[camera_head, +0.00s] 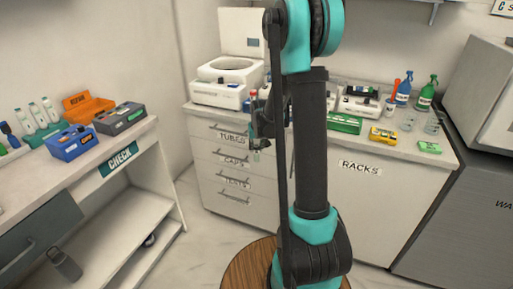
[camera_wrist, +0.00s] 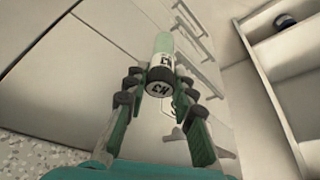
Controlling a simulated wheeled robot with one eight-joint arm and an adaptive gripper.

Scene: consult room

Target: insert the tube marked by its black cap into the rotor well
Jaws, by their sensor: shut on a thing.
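My gripper (camera_wrist: 160,84) is shut on the black-capped tube (camera_wrist: 163,45). In the wrist view the dark cap faces the camera with white lettering, and the pale green body extends away between the fingertips. In the head view my gripper (camera_head: 260,138) is in front of the drawer cabinet, below counter height, partly hidden by my arm. The white centrifuge (camera_head: 218,94) stands on the back counter with its lid raised and its round bowl open. The rotor wells inside cannot be made out. The gripper and tube are apart from the centrifuge, in front of and below it.
The back counter (camera_head: 395,147) carries a green rack (camera_head: 345,124), a yellow rack (camera_head: 383,135), spray bottles (camera_head: 425,94) and glassware. A side shelf at left holds a blue bin (camera_head: 70,143), an orange bin (camera_head: 88,106) and a grey bin (camera_head: 120,118). Open floor lies between them.

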